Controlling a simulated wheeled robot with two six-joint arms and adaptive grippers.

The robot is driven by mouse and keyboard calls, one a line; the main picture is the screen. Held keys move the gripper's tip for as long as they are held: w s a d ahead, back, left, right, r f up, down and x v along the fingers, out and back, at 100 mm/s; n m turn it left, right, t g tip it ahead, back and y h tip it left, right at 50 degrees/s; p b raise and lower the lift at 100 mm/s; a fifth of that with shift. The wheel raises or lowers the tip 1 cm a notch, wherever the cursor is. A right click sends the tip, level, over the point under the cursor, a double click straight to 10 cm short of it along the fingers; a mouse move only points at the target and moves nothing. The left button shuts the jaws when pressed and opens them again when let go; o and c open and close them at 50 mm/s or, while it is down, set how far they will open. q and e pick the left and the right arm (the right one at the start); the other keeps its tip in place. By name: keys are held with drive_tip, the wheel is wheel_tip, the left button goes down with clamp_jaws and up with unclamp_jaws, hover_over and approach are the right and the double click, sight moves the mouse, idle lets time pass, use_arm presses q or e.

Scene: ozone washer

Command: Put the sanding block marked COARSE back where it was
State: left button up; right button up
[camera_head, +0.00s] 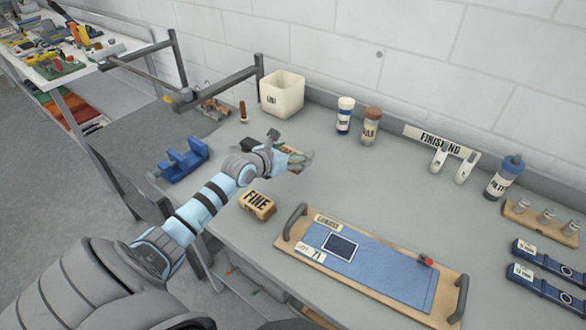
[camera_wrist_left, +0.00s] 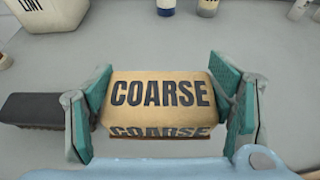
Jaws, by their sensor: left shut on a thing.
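The tan sanding block marked COARSE (camera_wrist_left: 160,92) sits between the green-padded fingers of my left gripper (camera_wrist_left: 163,108), which is shut on it. Its lettering faces up and its long side runs across the wrist view. In the head view my left gripper (camera_head: 297,160) is over the middle of the bench, and its fingers and wrist hide most of the block. I cannot tell whether the block touches the bench top. A second tan block, marked FINE (camera_head: 257,205), lies on the bench nearer to me. My right gripper is not in view.
A dark block (camera_wrist_left: 34,109) lies just left of the gripper. A white LINT bin (camera_head: 282,94), a brown-handled tool (camera_head: 242,112) and two jars (camera_head: 345,115) stand behind. A wooden tray (camera_head: 375,265) with a blue mat lies front right. A blue clamp (camera_head: 183,162) is at left.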

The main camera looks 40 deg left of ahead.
sight(293, 175)
use_arm(q)
wheel_tip(293, 175, down, 6)
drive_tip(key=shift+r+b, duration=0.2)
drive_tip(key=shift+b, duration=0.8)
drive_tip(key=shift+r, duration=0.1)
drive_tip(key=o, duration=1.5)
drive_tip(key=shift+f, duration=0.2)
drive_tip(key=shift+c, duration=0.2)
drive_tip(key=o, duration=0.4)
drive_tip(key=shift+r, duration=0.1)
drive_tip(key=shift+o, duration=0.2)
